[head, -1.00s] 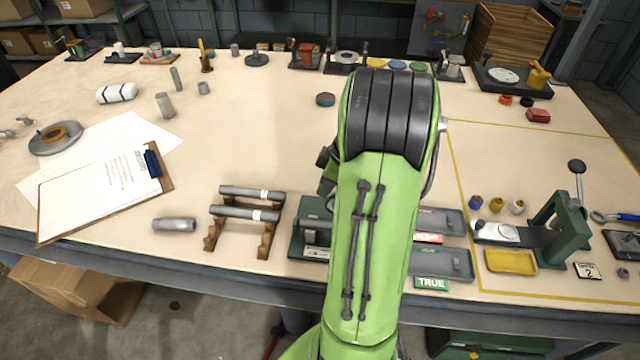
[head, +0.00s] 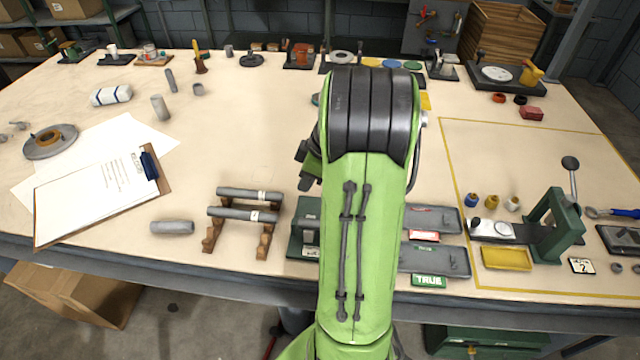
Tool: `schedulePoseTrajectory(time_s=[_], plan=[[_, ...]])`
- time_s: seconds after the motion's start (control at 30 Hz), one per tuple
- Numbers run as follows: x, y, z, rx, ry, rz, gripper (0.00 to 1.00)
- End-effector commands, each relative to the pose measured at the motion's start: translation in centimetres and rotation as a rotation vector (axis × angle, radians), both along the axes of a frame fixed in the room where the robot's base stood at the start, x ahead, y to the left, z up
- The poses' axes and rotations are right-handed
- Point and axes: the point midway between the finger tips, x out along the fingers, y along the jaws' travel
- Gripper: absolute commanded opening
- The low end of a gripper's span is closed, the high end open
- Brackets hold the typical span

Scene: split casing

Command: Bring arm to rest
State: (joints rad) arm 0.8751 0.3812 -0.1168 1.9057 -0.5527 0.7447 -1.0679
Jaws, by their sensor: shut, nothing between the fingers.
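My green arm (head: 362,230) rises from the bottom centre over the front edge of the workbench, with its black ribbed joint (head: 368,115) above the middle of the top. My gripper does not show; the arm hides whatever is behind it. A small dark part shows at the left side of the joint, too little to tell what it is.
Left of my arm, two grey rods lie on a wooden rack (head: 263,240). A green fixture (head: 306,225) is partly hidden by the arm. Right of it are grey trays (head: 436,262) and a green press (head: 560,225). A clipboard (head: 90,200) lies left. Bare bench lies mid-left.

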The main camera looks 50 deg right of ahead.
Motion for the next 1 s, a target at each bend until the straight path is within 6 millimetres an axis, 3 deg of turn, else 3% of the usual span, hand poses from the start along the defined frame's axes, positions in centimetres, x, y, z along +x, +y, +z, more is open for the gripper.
schedulePoseTrajectory(time_s=[0.03, 0.1, 0.3, 0.73, 0.8, 0.87, 0.93, 1.0], plan=[[-0.7, -0.8, 2.1, -0.011, -0.004, -0.014, 0.00], [-1.3, -1.2, 4.0, -0.010, -0.004, -0.013, 0.00], [-2.5, -1.9, 7.8, -0.007, -0.003, -0.010, 0.00], [-2.7, -1.8, 8.6, -0.007, -0.002, -0.010, 0.00], [-2.1, -0.1, 9.4, -0.013, -0.001, -0.019, 0.00], [-1.4, 2.9, 10.9, -0.023, -0.001, -0.046, 0.00], [-1.3, 7.9, 12.7, -0.034, -0.003, -0.099, 0.00], [-2.3, 13.0, 14.0, -0.039, -0.009, -0.167, 0.00]])
